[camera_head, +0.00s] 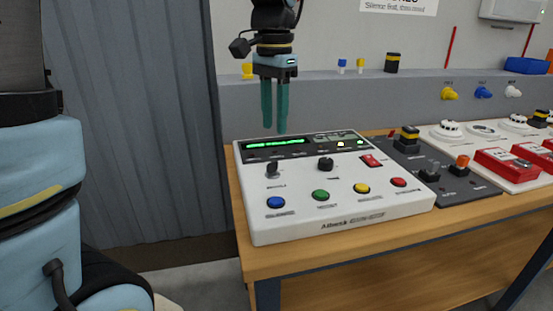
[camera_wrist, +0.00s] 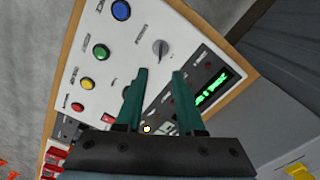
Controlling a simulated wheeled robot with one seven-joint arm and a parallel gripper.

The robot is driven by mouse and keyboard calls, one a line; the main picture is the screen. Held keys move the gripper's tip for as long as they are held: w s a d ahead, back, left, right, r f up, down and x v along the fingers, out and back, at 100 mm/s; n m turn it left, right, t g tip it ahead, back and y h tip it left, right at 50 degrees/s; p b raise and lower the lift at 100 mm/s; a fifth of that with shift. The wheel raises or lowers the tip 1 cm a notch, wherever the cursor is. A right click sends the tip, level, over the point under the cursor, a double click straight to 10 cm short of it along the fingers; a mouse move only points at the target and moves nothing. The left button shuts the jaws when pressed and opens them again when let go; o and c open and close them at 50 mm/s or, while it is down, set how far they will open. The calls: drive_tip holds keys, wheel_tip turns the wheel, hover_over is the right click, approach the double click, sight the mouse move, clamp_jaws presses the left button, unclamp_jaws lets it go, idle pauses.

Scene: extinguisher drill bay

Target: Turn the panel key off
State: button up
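The white control panel (camera_head: 300,216) lies on the wooden table, with a dark display strip along its back. A dark key-like knob (camera_head: 272,170) stands at its left; in the wrist view it shows as a grey round switch with a raised bar (camera_wrist: 160,48). A second dark knob (camera_head: 325,164) stands to its right. Which one is the panel key I cannot read from the labels. My gripper (camera_head: 273,129) points down above the panel's back left area, its two teal fingers apart and empty. In the wrist view the left switch lies just beyond the fingertips (camera_wrist: 160,72), not touched.
Blue (camera_head: 276,203), green (camera_head: 320,195), yellow (camera_head: 361,188) and red (camera_head: 398,182) buttons line the panel's front. A dark box (camera_head: 448,178) and red call points (camera_head: 506,164) stand to the right. A grey ledge (camera_head: 320,105) runs behind the table.

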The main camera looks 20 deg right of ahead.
sight(272, 169)
wheel_tip(272, 169, down, 9)
drive_tip(key=shift+r, duration=0.15)
drive_tip(key=shift+c, duration=0.3)
clamp_jaws()
idle(0.4)
